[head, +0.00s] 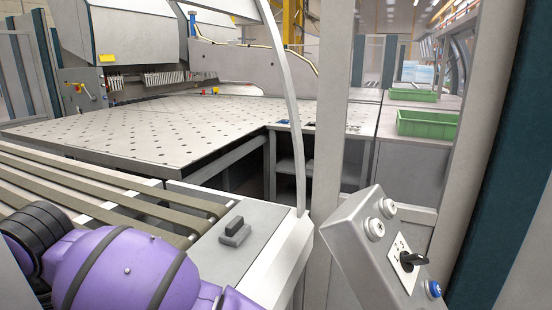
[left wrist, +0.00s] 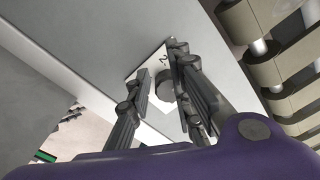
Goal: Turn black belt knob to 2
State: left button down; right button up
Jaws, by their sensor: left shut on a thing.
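In the left wrist view, a round dark grey knob (left wrist: 165,88) sits on a white plate (left wrist: 152,66) with small dark marks; one near its upper corner looks like a 2. My left gripper (left wrist: 166,84) has its two fingers around this knob, shut on it. The fingers hide part of the knob and plate, so its pointer setting cannot be read. In the head view my purple left arm comes in at the lower left; its fingers and this knob are out of sight there. My right gripper is in neither view.
Conveyor belts (head: 110,190) lie above my left arm. A tilted grey control box (head: 355,248) at the lower right bears another black knob (head: 413,260) and a blue button (head: 433,289). A perforated table (head: 160,125) and green crates (head: 427,124) stand behind.

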pick_arm(q)
jog(key=shift+s+d+f+g, duration=0.25)
jog(key=shift+s+f+g, duration=0.05)
jog(key=shift+s+f, duration=0.4)
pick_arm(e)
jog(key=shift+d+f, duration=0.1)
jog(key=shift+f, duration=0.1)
pick_arm(q)
notch_tip(320, 180, up, 6)
jog(key=p, duration=0.2)
jog(key=shift+a+r+p, duration=0.15)
jog(key=shift+r+p, duration=0.1)
jog(key=shift+p, duration=0.1)
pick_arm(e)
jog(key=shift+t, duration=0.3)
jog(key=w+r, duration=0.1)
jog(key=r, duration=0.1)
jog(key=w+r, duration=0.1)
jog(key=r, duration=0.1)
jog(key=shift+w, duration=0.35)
pick_arm(q)
jog(key=shift+w, duration=0.15)
